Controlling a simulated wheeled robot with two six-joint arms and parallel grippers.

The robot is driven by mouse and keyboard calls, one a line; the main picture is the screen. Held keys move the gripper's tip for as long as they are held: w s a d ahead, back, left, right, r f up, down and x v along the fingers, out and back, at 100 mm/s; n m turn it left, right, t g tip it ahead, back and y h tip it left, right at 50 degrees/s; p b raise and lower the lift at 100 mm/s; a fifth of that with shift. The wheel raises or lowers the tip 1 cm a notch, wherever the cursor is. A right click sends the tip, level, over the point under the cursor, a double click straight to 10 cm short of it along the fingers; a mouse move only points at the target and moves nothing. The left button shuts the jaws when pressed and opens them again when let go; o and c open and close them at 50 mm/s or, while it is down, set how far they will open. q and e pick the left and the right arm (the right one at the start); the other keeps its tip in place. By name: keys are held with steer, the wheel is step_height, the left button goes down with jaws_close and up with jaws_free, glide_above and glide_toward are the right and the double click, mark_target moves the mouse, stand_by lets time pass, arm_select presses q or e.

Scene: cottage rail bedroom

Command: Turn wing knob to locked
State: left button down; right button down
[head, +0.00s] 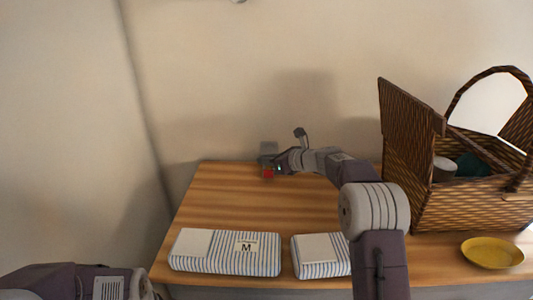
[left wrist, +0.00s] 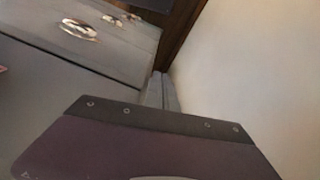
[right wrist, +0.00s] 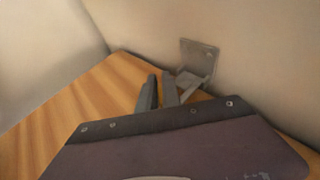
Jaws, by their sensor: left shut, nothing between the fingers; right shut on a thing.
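The wing knob shows as a small grey fitting (head: 267,149) low on the wall at the table's back edge in the head view, with a red patch below it. In the right wrist view a grey wall plate (right wrist: 200,53) with a jutting part stands just right of my fingers. My right gripper (head: 280,168) reaches in from the right and is shut on the knob; its fingers (right wrist: 158,90) largely hide the grip, and I cannot read the knob's angle. My left gripper (left wrist: 162,90) is shut and empty, beside a grey drawer front in the left wrist view.
Two striped boxes (head: 213,262) lie along the front of the wooden table (head: 225,200), one marked M. A wicker basket (head: 408,150) with its lid up stands at the right, with a yellow dish (head: 492,252) before it. The table's middle left is clear.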

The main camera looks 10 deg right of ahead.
steer(key=n+g+y+p, duration=0.1)
steer(key=n+g+p, duration=0.1)
steer(key=p, duration=0.3)
steer(key=r+n+g+y+p, duration=0.1)
steer(key=n+y+p, duration=0.1)
steer(key=p, duration=0.3)
steer(key=shift+s+a+g+y, duration=0.1)
steer(key=shift+g+y, duration=0.2)
steer(key=shift+g, duration=0.1)
steer(key=shift+f+n+g+p, duration=0.1)
steer(key=shift+n+g+p, duration=0.3)
steer(key=shift+p, duration=0.45)
steer(key=shift+s+f, duration=0.1)
steer(key=shift+f, duration=0.1)
steer(key=c, duration=1.5)
jaws_free()
steer(key=shift+f, duration=0.1)
steer(key=shift+c, duration=0.2)
